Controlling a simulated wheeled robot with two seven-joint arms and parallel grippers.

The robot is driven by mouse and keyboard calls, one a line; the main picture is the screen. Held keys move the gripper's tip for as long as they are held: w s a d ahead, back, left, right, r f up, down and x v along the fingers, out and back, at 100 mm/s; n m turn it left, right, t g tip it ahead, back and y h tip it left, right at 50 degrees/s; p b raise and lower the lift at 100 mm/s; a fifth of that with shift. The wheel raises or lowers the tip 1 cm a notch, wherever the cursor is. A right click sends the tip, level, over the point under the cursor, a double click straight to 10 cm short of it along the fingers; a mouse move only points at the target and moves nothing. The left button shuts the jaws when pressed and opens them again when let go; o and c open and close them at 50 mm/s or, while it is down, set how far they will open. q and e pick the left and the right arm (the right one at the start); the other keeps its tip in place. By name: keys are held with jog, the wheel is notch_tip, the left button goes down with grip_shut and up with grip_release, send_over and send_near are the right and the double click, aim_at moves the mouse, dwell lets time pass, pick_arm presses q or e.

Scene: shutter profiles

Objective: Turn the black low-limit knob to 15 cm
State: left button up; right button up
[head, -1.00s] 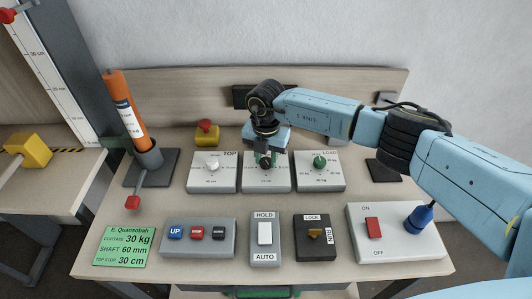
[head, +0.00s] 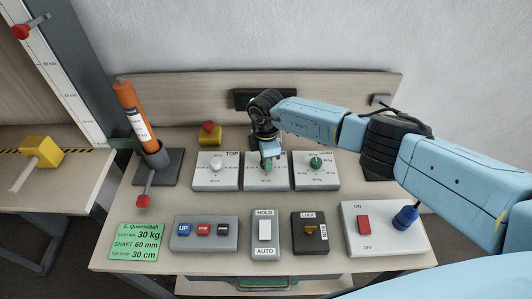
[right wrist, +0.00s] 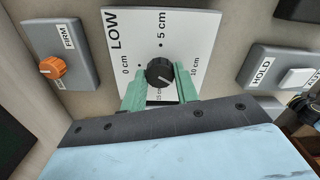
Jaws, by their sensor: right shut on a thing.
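The black low-limit knob (right wrist: 158,70) sits on a white plate marked LOW (right wrist: 122,33) in the right wrist view. Marks for 0, 5 and 10 cm show around it; the 15 cm mark is partly hidden near my gripper. My right gripper (right wrist: 160,83) has its green fingers on both sides of the knob and is shut on it. In the head view, my right gripper (head: 268,163) points down at the middle box (head: 252,183) of the back row and hides the knob. The knob's pointer direction is hard to read. My left gripper is out of view.
Boxes with a white knob (head: 216,166) and a green knob (head: 316,162) flank the middle box closely. In front are the UP button box (head: 205,245), HOLD/AUTO switch (head: 265,232), LOCK box (head: 310,246) and ON/OFF box (head: 375,247). A green card (head: 135,241) lies left.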

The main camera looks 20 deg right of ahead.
jog(key=m+p, duration=0.2)
jog(key=m, duration=0.1)
jog(key=m+p, duration=0.2)
jog(key=m, duration=0.1)
jog(key=shift+r+m, duration=0.2)
jog(key=shift+m, duration=0.1)
jog(key=m+p, duration=0.2)
jog(key=m, duration=0.1)
jog(key=shift+w+f+m+p, duration=0.1)
jog(key=shift+m+p, duration=0.4)
jog(key=shift+m, duration=0.7)
jog(key=o, duration=1)
jog(key=shift+c, duration=0.2)
